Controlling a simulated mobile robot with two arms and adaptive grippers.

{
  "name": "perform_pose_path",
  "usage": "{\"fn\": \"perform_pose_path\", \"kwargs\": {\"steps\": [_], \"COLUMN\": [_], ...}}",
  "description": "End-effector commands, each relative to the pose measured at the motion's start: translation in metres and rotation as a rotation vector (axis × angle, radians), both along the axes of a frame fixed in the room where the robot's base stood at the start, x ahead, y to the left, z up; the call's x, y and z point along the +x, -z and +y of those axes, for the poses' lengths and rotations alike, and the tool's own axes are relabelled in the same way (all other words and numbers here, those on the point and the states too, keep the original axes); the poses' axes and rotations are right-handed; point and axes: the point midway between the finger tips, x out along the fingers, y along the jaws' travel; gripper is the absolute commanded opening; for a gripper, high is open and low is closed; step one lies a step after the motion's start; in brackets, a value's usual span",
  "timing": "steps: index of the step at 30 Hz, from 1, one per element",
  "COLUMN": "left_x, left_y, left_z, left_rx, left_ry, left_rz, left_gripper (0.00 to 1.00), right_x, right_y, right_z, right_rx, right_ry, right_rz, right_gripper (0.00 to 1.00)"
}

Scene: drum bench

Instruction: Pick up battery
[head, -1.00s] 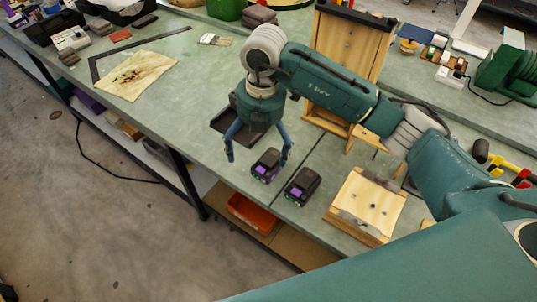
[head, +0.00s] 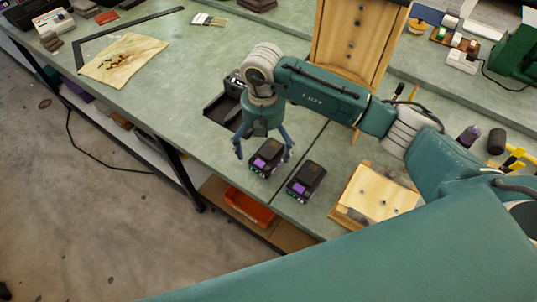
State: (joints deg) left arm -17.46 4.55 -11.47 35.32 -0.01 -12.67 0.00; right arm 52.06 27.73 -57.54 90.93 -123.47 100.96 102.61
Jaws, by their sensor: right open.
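Two black batteries with purple parts sit on the green bench near its front edge. The left battery (head: 267,157) lies between the spread fingers of my right gripper (head: 264,156), or just below them; I cannot tell if they touch it. The right battery (head: 305,181) stands a little to the right, clear of the fingers. My right gripper is open and points down. My left gripper is not in view.
A dark tray (head: 216,111) lies behind my right gripper. A wooden block (head: 377,192) sits right of the batteries and a tall wooden board (head: 357,32) stands behind. A stained cloth (head: 122,59) and a brush (head: 209,20) lie at left. An orange bin (head: 248,206) is on the lower shelf.

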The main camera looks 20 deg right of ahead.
Motion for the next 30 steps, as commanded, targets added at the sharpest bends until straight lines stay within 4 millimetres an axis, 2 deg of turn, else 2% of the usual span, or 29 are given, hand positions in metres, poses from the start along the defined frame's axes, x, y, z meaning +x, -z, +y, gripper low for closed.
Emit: {"fn": "perform_pose_path", "kwargs": {"steps": [4,9,17,27,30], "left_x": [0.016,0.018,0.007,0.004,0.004], "left_y": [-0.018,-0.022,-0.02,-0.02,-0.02], "left_z": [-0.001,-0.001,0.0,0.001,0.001], "left_rx": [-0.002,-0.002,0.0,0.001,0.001], "left_ry": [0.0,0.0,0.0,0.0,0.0], "left_rz": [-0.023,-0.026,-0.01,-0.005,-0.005], "left_gripper": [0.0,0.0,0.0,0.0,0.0], "right_x": [0.008,0.008,0.009,0.009,0.009], "right_y": [0.019,0.041,0.045,0.044,0.043], "right_z": [-0.003,-0.003,-0.003,-0.003,-0.003], "right_rx": [-0.002,-0.001,-0.001,-0.001,0.001], "right_ry": [0.002,-0.001,-0.001,-0.001,0.0], "right_rz": [0.006,0.003,0.001,0.001,-0.001], "right_gripper": [0.99,0.99,0.99,0.34,0.34]}}
